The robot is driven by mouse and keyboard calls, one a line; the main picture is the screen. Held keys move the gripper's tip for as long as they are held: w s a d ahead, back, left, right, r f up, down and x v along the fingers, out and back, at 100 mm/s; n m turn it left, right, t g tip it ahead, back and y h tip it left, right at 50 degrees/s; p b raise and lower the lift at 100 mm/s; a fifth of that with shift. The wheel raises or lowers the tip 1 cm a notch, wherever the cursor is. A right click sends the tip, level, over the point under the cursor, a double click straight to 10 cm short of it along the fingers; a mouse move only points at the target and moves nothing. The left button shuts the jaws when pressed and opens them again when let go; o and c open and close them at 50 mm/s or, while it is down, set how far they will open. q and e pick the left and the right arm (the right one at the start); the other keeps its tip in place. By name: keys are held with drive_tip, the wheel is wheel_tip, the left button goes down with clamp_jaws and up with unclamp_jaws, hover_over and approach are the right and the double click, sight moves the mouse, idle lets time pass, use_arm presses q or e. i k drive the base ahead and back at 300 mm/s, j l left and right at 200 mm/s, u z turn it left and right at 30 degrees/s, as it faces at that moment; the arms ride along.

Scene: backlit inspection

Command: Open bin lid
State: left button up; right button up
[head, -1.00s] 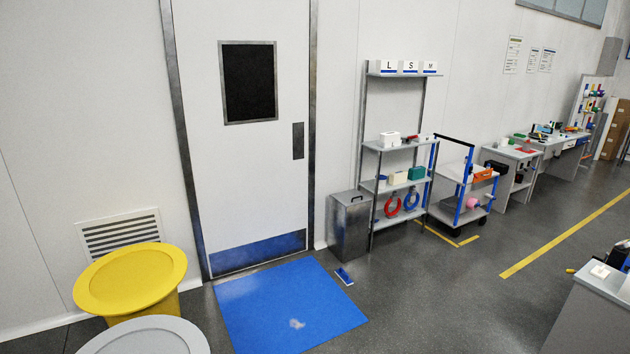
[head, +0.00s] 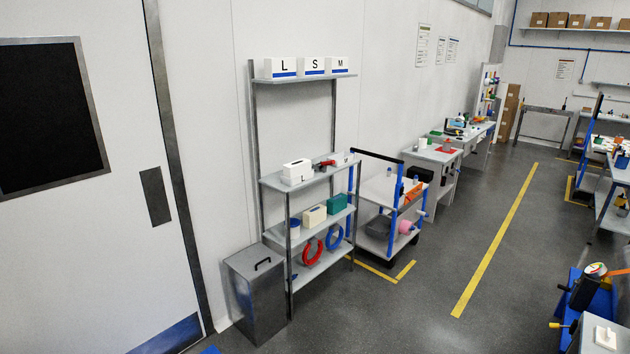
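A grey metal bin (head: 258,300) stands on the floor against the wall, between the door and the shelf rack. Its flat lid (head: 252,262) is down and has a dark handle (head: 263,264) on top. The front and one side of the bin show. Neither of my grippers is in the head view.
A shelf rack (head: 292,226) with boxes and rings stands just right of the bin. A white door (head: 90,240) is to the left. A cart (head: 386,215) stands beyond the rack. The grey floor (head: 370,325) in front is clear; a bench corner (head: 606,335) is at lower right.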

sight(251, 262)
drive_tip(key=i+z, duration=0.2)
drive_tip(key=i, duration=0.7)
drive_tip(key=i+z, duration=0.25)
drive_tip(key=i, duration=0.7)
